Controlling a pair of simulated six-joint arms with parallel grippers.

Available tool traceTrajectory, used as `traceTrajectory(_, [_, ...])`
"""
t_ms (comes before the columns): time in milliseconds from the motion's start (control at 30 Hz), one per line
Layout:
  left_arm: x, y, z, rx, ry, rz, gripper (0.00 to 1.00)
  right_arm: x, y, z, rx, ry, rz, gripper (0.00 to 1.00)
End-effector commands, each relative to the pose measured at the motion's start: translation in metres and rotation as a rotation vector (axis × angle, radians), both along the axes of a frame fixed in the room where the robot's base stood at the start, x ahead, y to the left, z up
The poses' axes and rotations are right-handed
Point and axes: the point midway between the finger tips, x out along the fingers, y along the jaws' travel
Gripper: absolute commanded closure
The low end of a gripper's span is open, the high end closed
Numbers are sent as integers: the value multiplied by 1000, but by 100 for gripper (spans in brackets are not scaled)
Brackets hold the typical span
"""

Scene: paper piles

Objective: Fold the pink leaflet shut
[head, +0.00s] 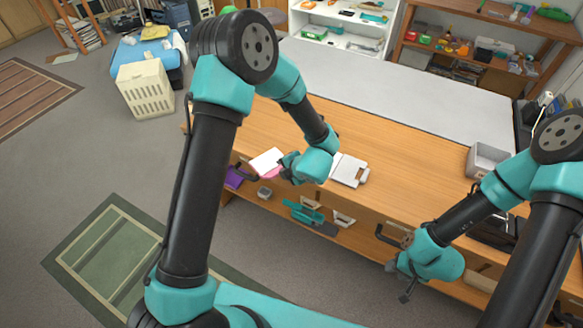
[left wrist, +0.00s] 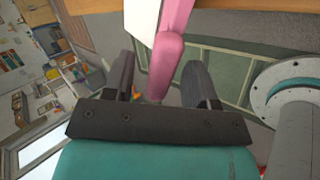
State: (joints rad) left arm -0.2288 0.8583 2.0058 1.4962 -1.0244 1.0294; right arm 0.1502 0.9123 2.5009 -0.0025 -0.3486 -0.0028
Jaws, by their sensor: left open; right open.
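The pink leaflet (head: 272,173) lies at the front edge of the wooden desk, partly hidden by my left gripper. A white sheet or page (head: 266,160) shows right beside its pink part. In the left wrist view the pink leaflet (left wrist: 165,58) reaches down between the two fingers of my left gripper (left wrist: 160,80), with a white surface (left wrist: 143,30) along its left side. The left fingers are apart; I cannot tell whether they touch it. My right gripper (head: 402,283) is open and empty, low in front of the desk front.
A purple item (head: 235,178) is left of the leaflet, by the desk front. A grey tray (head: 487,159) stands at the right. The desk's back half (head: 390,140) is clear.

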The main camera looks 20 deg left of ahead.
Motion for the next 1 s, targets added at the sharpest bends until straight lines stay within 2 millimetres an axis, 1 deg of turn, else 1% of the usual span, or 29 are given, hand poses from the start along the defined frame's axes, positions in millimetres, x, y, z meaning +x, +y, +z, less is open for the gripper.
traceTrajectory(100, [2,3,-4,0,-1,1,48,0,0,0,0,0,0,57])
traceTrajectory(400, [3,4,-5,0,-2,0,49,0,0,0,0,0,0,57])
traceTrajectory(933, [3,4,-4,0,-1,1,100,0,0,0,0,0,0,57])
traceTrajectory(1000, [3,4,-4,0,-1,1,100,0,0,0,0,0,0,57])
